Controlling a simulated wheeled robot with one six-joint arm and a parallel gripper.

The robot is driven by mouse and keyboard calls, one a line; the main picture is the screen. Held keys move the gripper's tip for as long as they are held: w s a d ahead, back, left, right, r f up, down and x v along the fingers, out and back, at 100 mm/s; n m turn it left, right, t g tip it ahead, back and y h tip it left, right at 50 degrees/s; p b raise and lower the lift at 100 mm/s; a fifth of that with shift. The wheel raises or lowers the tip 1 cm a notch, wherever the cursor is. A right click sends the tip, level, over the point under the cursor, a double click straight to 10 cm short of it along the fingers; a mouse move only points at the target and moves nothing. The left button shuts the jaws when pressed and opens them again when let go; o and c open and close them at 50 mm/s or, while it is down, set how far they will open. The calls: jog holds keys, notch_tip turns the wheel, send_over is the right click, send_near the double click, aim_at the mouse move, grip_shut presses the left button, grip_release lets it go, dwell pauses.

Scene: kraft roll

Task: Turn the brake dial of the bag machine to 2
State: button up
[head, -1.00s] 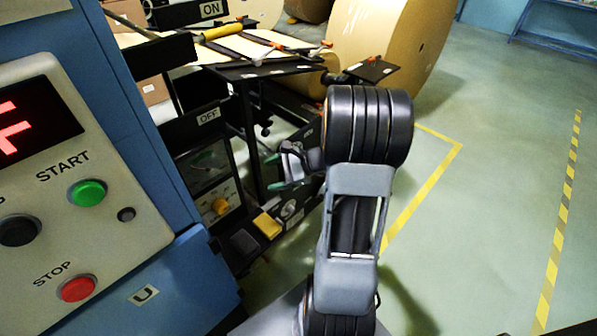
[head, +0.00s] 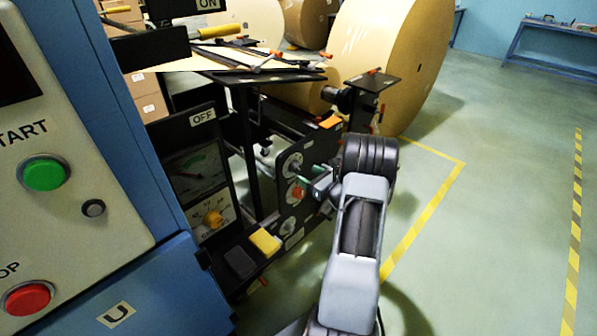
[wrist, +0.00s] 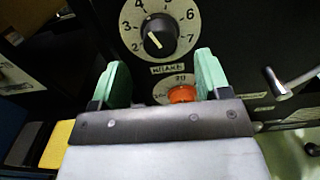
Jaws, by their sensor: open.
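The brake dial (wrist: 160,35) is a black knob with a white pointer line on a white numbered plate. In the wrist view its numbers 2 to 7 show, with a label reading about BRAKE below. The pointer line slants from upper left to lower right; I cannot tell its exact setting. In the head view the dial (head: 292,164) is on a black side plate of the bag machine. My gripper (wrist: 161,66) is open and empty, its green fingers apart. It faces the plate, and the knob shows above and between the fingers. In the head view the gripper (head: 313,181) is partly hidden by my arm.
An orange knob (wrist: 183,94) on a smaller dial sits just below the brake dial. A metal crank handle (wrist: 295,84) is at right. A yellow block (head: 265,241) lies low beside the machine. The control panel (head: 60,200) is at left; open floor (head: 490,200) at right.

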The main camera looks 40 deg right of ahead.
aim_at(299, 170)
jog(key=shift+w+a, duration=0.25)
jog(key=shift+w, duration=1.05)
jog(key=shift+w+a, duration=0.2)
jog(key=shift+w, duration=1.1)
jog(key=shift+c, duration=0.3)
jog(key=c, duration=0.9)
jog(key=shift+o, duration=0.2)
jog(key=shift+b, duration=0.35)
jog(key=shift+f, duration=0.1)
